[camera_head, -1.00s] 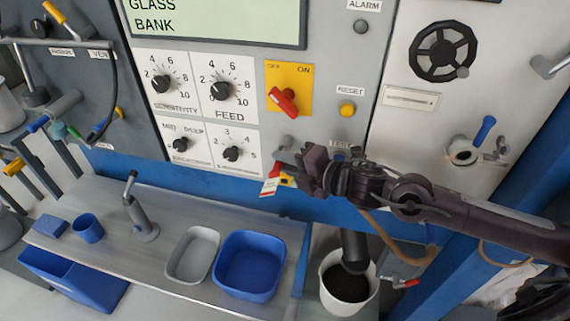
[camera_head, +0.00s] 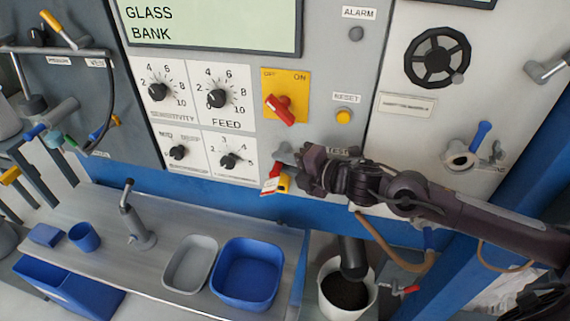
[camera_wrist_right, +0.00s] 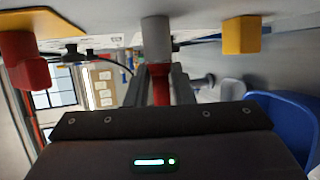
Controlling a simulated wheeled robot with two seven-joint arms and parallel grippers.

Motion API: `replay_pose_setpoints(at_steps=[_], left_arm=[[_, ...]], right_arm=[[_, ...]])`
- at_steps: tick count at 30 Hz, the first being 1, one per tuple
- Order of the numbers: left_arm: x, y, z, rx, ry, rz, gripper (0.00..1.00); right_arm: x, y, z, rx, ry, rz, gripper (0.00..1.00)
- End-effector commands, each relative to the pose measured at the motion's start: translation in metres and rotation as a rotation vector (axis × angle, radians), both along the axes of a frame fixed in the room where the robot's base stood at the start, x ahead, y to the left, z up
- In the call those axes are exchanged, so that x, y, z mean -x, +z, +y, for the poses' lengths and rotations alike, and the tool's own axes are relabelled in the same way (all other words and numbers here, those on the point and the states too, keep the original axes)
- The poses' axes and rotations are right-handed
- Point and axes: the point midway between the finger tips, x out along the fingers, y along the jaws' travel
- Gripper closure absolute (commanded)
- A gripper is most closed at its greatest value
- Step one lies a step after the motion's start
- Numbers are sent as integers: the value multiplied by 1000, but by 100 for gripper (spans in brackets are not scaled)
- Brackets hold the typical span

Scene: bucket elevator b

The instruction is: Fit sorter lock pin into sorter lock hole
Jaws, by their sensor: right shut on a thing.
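My right gripper (camera_head: 290,167) is in front of the panel, below the red rotary switch. It is shut on a red piece (camera_wrist_right: 160,85), taken to be the sorter lock pin, which shows between its fingers in the right wrist view. A grey round boss (camera_wrist_right: 157,40) stands right at the far end of the red piece. I cannot tell whether the pin is inside it or only touching it. The boss shows in the head view too (camera_head: 282,151). A red and white tag (camera_head: 271,180) hangs beside the fingertips. My left gripper is out of view.
The red switch handle (camera_head: 280,108) is above the gripper, and a yellow block (camera_head: 283,184) is just below it. A yellow reset button (camera_head: 344,117) is at the upper right. A blue bin (camera_head: 247,272) and grey tray (camera_head: 190,263) stand on the shelf below.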

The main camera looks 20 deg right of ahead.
Motion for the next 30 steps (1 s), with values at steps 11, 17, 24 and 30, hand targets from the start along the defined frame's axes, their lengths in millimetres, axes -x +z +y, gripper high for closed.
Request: replay_pose_setpoints(at_steps=[11, 17, 24, 30], left_arm=[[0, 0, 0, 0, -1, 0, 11], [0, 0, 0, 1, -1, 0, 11], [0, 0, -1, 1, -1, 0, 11], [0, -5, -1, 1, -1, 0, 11]], right_arm=[[-3, 3, -3, -1, -6, -6, 76], [-3, 2, -2, 0, -4, -4, 53], [-2, 1, -2, 1, -3, -2, 53], [7, 1, -9, 5, -5, -1, 53]])
